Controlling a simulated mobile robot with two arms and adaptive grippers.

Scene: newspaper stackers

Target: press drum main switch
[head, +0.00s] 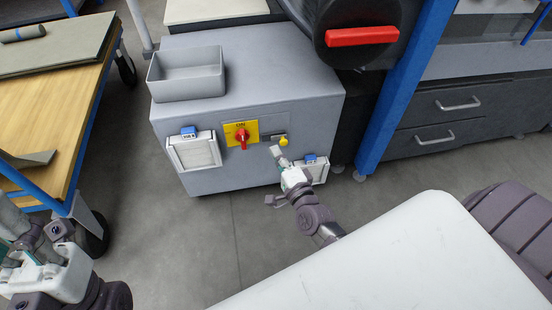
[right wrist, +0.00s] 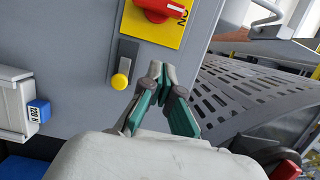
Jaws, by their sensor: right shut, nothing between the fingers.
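The red rotary switch (head: 241,138) sits on a yellow plate (head: 252,128) marked ON, on the front of a grey cabinet (head: 290,92). In the right wrist view the red knob (right wrist: 160,10) is at the top edge, partly cut off. My right gripper (head: 276,152) is shut and empty, in front of the cabinet, lower right of the switch in the head view. Its fingertips (right wrist: 161,72) show apart from the knob in the right wrist view. My left arm is at the lower left in the head view; its finger state is unclear.
A yellow button (head: 284,141) is close to my right fingertips; it also shows in the right wrist view (right wrist: 119,81). A grey bin (head: 187,74) stands on the cabinet. A blue post (head: 402,90) rises at right, a wooden table (head: 50,90) stands left.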

